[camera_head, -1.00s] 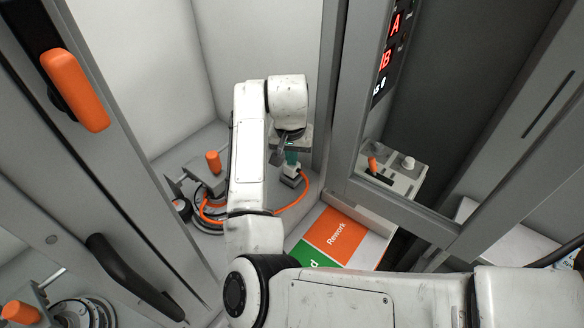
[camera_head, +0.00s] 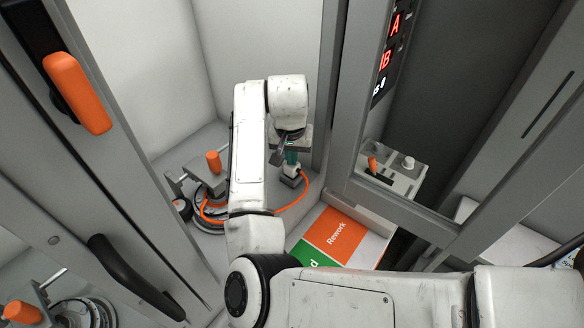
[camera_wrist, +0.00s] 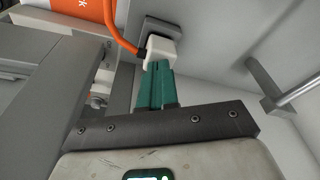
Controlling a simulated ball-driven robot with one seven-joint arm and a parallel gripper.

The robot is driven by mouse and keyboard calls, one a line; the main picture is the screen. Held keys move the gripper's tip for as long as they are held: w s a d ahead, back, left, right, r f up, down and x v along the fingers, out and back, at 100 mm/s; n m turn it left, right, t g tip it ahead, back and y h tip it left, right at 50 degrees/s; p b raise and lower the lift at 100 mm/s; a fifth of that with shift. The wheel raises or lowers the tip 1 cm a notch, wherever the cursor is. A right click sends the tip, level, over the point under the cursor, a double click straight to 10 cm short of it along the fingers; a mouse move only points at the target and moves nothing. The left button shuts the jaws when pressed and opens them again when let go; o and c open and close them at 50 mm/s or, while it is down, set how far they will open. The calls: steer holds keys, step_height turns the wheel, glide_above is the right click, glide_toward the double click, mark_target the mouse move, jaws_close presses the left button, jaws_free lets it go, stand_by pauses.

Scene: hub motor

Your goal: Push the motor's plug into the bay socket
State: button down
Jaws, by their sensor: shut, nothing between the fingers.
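The motor's white plug (camera_wrist: 161,51) has an orange cable leaving its side. It stands at the dark bay socket (camera_wrist: 158,27) in the wrist view; how deep it sits I cannot tell. The plug (camera_head: 291,170) and socket (camera_head: 291,181) also show in the head view, on the bay floor. My gripper (camera_wrist: 157,72) has its teal fingers shut together, empty, with their tips right at the plug's back end; whether they touch it is unclear. In the head view my gripper (camera_head: 291,157) is above the plug. The hub motor (camera_head: 207,198) stands left, partly hidden by my arm.
The bay has pale walls close around my arm. A frame post (camera_head: 352,120) stands right, and a door with an orange handle (camera_head: 78,93) left. A grey fixture (camera_head: 396,172) is beyond the post.

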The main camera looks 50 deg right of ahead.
step_height(320, 180, up, 8)
steer(key=p, duration=0.7)
steer(key=shift+r, duration=0.2)
stand_by(0.7)
